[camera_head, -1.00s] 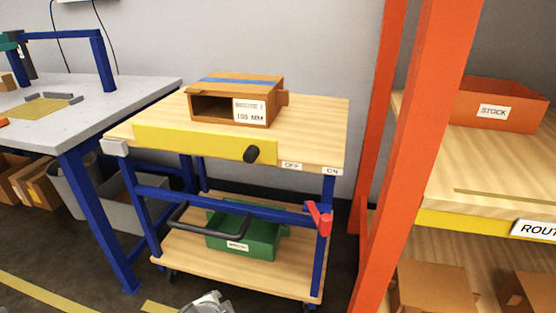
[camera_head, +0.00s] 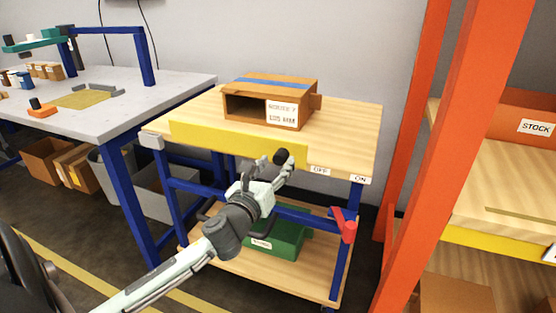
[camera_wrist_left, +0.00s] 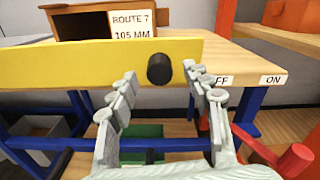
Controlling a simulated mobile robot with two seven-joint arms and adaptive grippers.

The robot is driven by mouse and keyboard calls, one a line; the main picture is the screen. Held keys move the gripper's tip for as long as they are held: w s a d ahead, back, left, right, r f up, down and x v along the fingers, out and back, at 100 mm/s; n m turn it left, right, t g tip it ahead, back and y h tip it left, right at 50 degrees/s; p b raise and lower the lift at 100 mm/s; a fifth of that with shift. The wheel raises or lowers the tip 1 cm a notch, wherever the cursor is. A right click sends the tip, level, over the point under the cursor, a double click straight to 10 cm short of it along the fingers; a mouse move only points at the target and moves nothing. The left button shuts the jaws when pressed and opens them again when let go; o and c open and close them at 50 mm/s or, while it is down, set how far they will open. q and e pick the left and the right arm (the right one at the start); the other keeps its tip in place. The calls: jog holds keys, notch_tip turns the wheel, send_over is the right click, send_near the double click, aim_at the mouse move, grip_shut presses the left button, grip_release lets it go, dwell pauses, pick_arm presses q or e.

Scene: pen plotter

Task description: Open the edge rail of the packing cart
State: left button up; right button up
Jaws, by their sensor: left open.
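The packing cart (camera_head: 350,110) has a wooden top on a blue frame. Its yellow edge rail (camera_head: 220,140) runs along the front edge, with a black knob (camera_head: 282,156) near its right end. The OFF label (camera_head: 320,170) and ON label (camera_head: 360,180) are on the edge to the right of the knob. My left gripper (camera_head: 272,164) is open in front of the rail, close to the knob. In the left wrist view the knob (camera_wrist_left: 160,69) stands between and beyond the open fingertips (camera_wrist_left: 160,82). I cannot tell whether a finger touches it. My right gripper is not in view.
A brown box (camera_head: 270,102) labelled Route 7 stands on the cart top. A green bin (camera_head: 280,240) is on the lower shelf, and a red lever (camera_head: 345,226) is on the right leg. An orange rack (camera_head: 450,150) stands close on the right.

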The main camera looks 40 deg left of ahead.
pick_arm(q)
jog(key=shift+x, duration=1.1)
jog(key=shift+c, duration=0.2)
jog(key=shift+f, duration=0.1)
grip_shut()
